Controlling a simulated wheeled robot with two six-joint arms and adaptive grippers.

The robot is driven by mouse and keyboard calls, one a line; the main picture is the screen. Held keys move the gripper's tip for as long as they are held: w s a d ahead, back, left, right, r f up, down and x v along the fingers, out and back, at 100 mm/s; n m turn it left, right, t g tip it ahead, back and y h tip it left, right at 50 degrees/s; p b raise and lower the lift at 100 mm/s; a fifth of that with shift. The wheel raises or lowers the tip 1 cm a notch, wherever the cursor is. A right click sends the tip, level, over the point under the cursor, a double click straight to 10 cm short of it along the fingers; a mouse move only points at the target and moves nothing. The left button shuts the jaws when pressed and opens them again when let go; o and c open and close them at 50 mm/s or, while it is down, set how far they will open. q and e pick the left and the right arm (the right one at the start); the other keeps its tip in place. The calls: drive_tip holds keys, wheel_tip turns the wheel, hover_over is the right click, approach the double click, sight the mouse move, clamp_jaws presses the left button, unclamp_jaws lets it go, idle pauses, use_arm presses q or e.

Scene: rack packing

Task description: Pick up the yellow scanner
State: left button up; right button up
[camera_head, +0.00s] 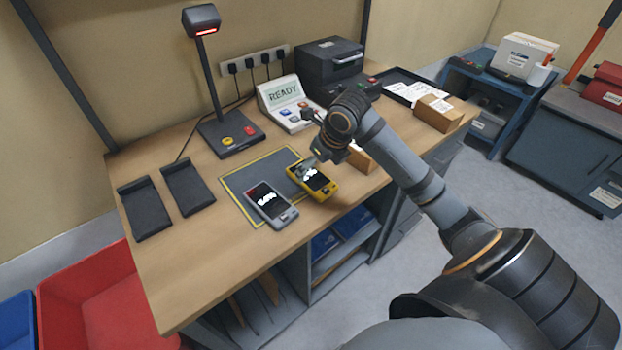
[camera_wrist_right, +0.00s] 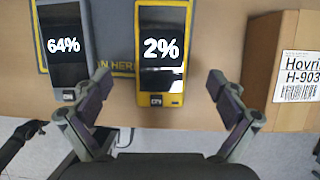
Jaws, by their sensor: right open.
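The yellow scanner (camera_head: 313,180) lies flat on the wooden table, partly on the grey mat. In the right wrist view the yellow scanner (camera_wrist_right: 162,52) shows 2% on its screen. A grey scanner (camera_head: 270,204) lies to its left, and the right wrist view shows it (camera_wrist_right: 63,45) reading 64%. My right gripper (camera_head: 318,156) is above the far end of the yellow scanner. It is open and empty, and in the wrist view its fingers (camera_wrist_right: 158,92) stand apart on either side of the yellow scanner's near end.
A cardboard box (camera_wrist_right: 287,70) stands close to the right finger. The grey mat (camera_head: 240,182) has a yellow border. Two black cradles (camera_head: 146,209) lie at left. A READY panel (camera_head: 283,97) and a black printer (camera_head: 330,62) stand behind. The table's front left is clear.

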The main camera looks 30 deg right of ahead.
sight(312, 176)
drive_tip(key=x, duration=0.4)
drive_tip(key=shift+w+d+f, duration=0.1)
drive_tip(key=shift+f, duration=0.4)
drive_tip(key=shift+c, duration=0.3)
drive_tip(key=c, duration=1.4)
